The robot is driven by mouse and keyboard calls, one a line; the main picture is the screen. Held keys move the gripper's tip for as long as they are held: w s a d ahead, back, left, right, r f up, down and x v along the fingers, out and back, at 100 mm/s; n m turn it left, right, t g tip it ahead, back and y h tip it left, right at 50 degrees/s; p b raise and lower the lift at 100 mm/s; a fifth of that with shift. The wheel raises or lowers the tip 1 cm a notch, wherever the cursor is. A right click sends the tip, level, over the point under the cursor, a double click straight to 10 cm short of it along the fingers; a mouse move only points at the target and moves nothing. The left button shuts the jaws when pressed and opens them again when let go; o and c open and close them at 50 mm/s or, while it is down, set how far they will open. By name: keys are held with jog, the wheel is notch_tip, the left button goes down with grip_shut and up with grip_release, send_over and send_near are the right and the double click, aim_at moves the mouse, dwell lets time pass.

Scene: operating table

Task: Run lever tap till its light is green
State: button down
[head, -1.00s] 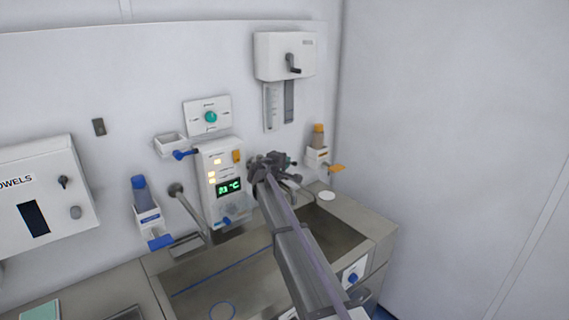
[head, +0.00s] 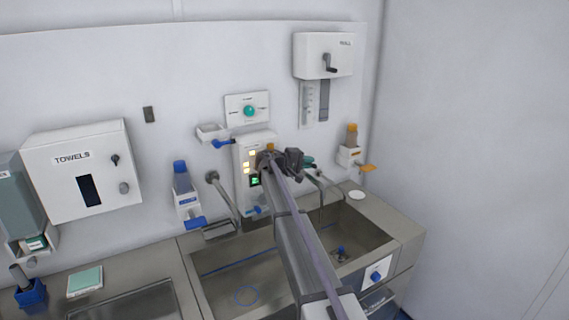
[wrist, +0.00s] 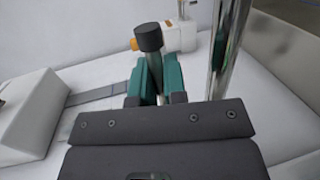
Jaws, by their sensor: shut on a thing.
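In the wrist view, my gripper (wrist: 150,82) has its green fingers shut on a dark round-ended lever knob (wrist: 148,38), which stands up between them. A chrome tap pipe (wrist: 222,55) rises just right of the fingers. In the head view, my gripper (head: 309,162) reaches to the wall right of a white control panel (head: 242,190). The tap's curved spout (head: 326,184) hangs over the right basin. The panel shows several yellow lights (head: 246,170) and a green display (head: 255,181), partly hidden by my wrist. I cannot tell which light belongs to the lever tap, or whether water runs.
Steel basins (head: 215,275) lie below my arm. An orange-capped dispenser (head: 350,150) is to the right. A towel box (head: 85,172) hangs at left.

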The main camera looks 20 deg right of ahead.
jog(key=c, duration=1.2)
grip_release()
jog(key=shift+o, duration=0.2)
jog(key=p+v, duration=0.2)
jog(key=v, duration=0.8)
jog(key=shift+a, duration=0.4)
jog(key=shift+s+r, duration=0.1)
jog(key=shift+c, duration=0.4)
